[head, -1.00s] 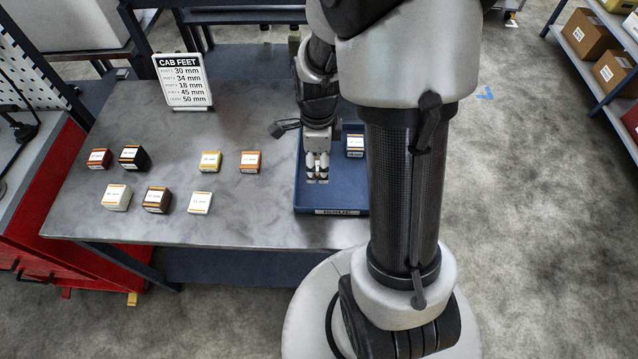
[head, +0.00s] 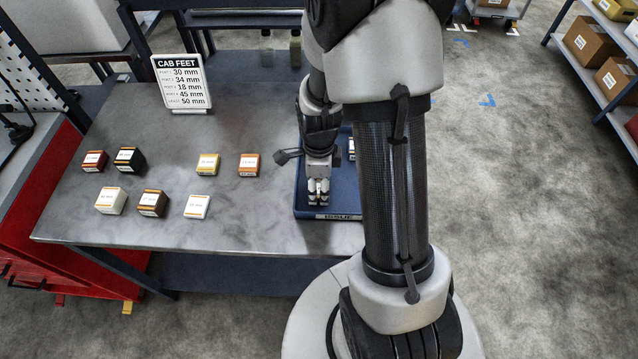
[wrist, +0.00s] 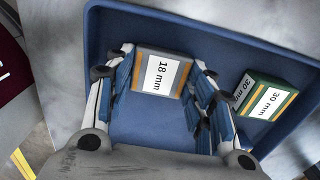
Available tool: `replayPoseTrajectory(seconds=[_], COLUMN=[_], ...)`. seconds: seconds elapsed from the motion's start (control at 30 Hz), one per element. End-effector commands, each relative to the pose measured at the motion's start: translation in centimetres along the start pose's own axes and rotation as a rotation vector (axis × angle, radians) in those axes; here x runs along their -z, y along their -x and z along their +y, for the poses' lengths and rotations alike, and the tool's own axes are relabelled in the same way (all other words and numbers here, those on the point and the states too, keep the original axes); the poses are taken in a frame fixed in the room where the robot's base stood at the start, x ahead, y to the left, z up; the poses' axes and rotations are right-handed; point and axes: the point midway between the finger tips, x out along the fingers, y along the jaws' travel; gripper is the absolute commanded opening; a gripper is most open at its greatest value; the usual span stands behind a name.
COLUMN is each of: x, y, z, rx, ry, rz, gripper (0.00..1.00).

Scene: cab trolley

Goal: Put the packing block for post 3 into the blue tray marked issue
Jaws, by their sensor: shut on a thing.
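The sign (head: 183,82) headed CAB FEET lists 18 mm on its third line. A grey block (wrist: 160,75) with orange stripes and an 18 mm label is between my fingers in the wrist view. My gripper (head: 318,197) is shut on this block, over the front left part of the blue tray (head: 300,207). The tray also shows in the wrist view (wrist: 150,22). I cannot tell whether the block touches the tray floor. A green 30 mm block (wrist: 264,104) lies in the tray to the right of my gripper, apart from it.
Several other labelled blocks stand on the grey table left of the tray, such as an orange one (head: 249,165), a white one (head: 197,206) and a yellow one (head: 208,164). Bare tabletop (head: 250,215) lies between them and the tray.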

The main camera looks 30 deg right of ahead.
Motion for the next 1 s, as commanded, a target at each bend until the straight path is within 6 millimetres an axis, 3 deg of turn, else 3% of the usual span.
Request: replayPoseTrajectory(seconds=[0.03,0.07,0.33,0.73,1.0], x=[0.0,0.0,0.0,0.0,-0.1], y=[-0.3,-0.2,-0.1,0.4,5.6], z=[0.0,0.0,0.0,0.0,-0.2], rx=[0.0,0.0,0.0,0.0,0.006], ry=[0.0,0.0,0.0,0.0,0.0], rz=[0.0,0.0,0.0,0.0,-0.002], gripper=[0.26,0.51,0.69,0.69,0.69])
